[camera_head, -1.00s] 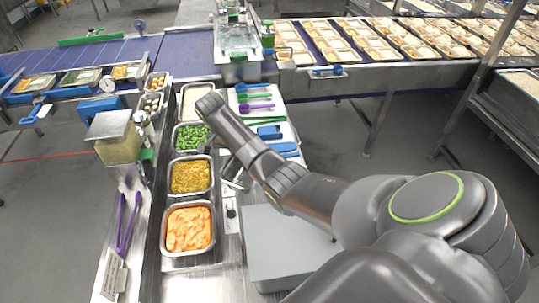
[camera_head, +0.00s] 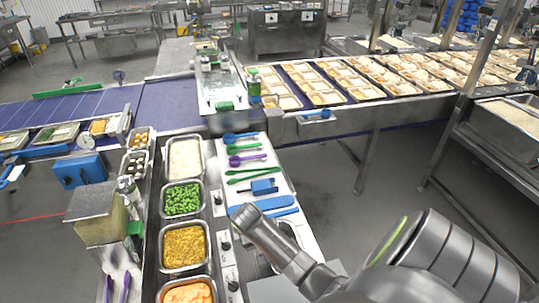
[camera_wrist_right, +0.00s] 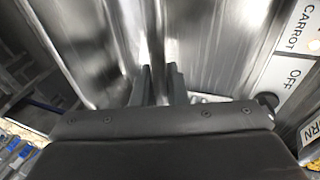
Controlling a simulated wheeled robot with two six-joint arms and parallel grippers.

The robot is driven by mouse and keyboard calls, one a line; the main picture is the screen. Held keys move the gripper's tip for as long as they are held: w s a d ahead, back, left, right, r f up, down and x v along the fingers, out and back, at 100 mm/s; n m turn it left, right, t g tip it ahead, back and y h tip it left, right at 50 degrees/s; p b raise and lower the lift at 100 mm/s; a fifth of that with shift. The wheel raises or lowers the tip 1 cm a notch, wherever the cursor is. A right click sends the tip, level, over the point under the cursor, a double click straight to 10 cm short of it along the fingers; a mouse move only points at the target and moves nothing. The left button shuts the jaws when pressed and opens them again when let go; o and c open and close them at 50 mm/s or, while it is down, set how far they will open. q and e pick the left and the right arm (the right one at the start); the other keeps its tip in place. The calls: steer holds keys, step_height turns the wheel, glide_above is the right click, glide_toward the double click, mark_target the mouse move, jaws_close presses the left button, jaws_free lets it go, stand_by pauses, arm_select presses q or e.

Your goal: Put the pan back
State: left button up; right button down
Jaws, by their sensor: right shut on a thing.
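My right gripper (camera_wrist_right: 158,88) is shut on a thin, shiny metal edge that looks like the wall of a metal pan (camera_wrist_right: 205,35). Bare metal fills most of the right wrist view, and the pan's full outline cannot be seen. In the head view my right arm comes in from the lower right and hides its gripper and what it holds. In a row on the counter stand pans of rice (camera_head: 185,160), peas (camera_head: 182,200), corn (camera_head: 184,247) and orange carrot (camera_head: 187,293). My left gripper is not in view.
A control strip with a CARROT label (camera_wrist_right: 301,26) and an OFF mark lies beside the metal in the wrist view. A white board (camera_head: 262,180) holds coloured spoons and blue tools. A yellowish container (camera_head: 97,215) and purple tongs (camera_head: 117,288) stand left.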

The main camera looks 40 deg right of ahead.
steer(key=shift+f, duration=0.4)
step_height(320, 180, down, 4)
steer(key=shift+w+f+b, duration=0.15)
steer(key=shift+b, duration=0.2)
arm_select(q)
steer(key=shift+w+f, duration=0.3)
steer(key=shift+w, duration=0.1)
arm_select(e)
steer(key=c, duration=1.4)
jaws_free()
steer(key=shift+c, duration=0.2)
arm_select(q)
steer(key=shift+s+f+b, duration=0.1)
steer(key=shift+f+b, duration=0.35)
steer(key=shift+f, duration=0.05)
arm_select(e)
steer(key=v, duration=1.2)
